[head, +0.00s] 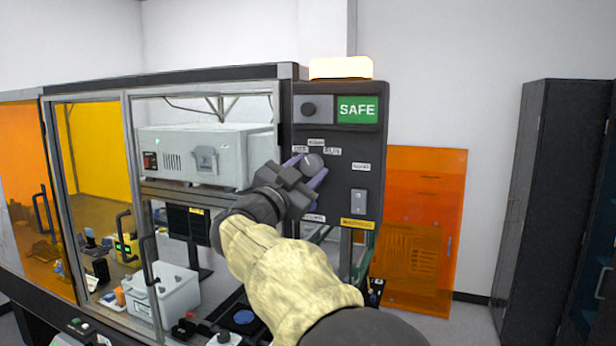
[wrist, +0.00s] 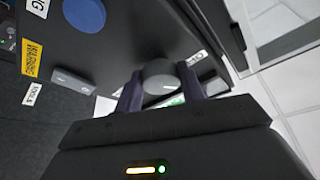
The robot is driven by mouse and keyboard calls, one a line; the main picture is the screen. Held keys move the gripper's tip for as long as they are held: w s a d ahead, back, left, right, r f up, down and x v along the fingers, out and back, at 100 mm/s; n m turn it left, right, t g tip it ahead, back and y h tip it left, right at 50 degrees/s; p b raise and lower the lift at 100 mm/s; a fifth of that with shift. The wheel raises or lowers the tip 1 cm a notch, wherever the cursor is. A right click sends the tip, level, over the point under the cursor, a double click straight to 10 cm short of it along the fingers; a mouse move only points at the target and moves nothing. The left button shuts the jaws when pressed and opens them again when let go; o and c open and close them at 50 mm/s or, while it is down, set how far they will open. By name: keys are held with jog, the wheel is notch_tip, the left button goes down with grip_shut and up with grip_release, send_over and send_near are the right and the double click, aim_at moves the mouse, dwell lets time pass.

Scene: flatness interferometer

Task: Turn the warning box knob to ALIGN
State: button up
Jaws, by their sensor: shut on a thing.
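The warning box (head: 340,205) is a dark panel with a green SAFE display (head: 357,109) at its upper right. Its grey round knob (head: 312,161) sits mid-panel below small white labels, one of which seems to read RUN. My gripper (head: 308,170) has its purple fingers on either side of the knob. In the wrist view the knob (wrist: 160,82) lies between the two fingertips, with a light pointer line on its face. My gripper is shut on it. The label that the pointer faces is too small or hidden to tell.
A lit lamp (head: 341,68) tops the box. A silver switch plate (head: 359,202) is at its lower right, and a blue round button (wrist: 84,14) shows in the wrist view. A framed glass enclosure (head: 130,135) stands left. An orange panel (head: 425,230) and dark cabinet (head: 548,190) are right.

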jog(key=m+g, duration=0.1)
jog(key=m, duration=0.2)
jog(key=m+g+h, duration=0.1)
jog(key=m, duration=0.2)
jog(key=shift+a+m+g, duration=0.15)
jog(key=shift+m+g, duration=0.25)
jog(key=o, duration=1)
jog(key=shift+r, duration=0.1)
jog(key=shift+c, duration=0.2)
jog(key=b+v, duration=0.6)
jog(key=v, duration=1.1)
jog(key=shift+a, duration=0.2)
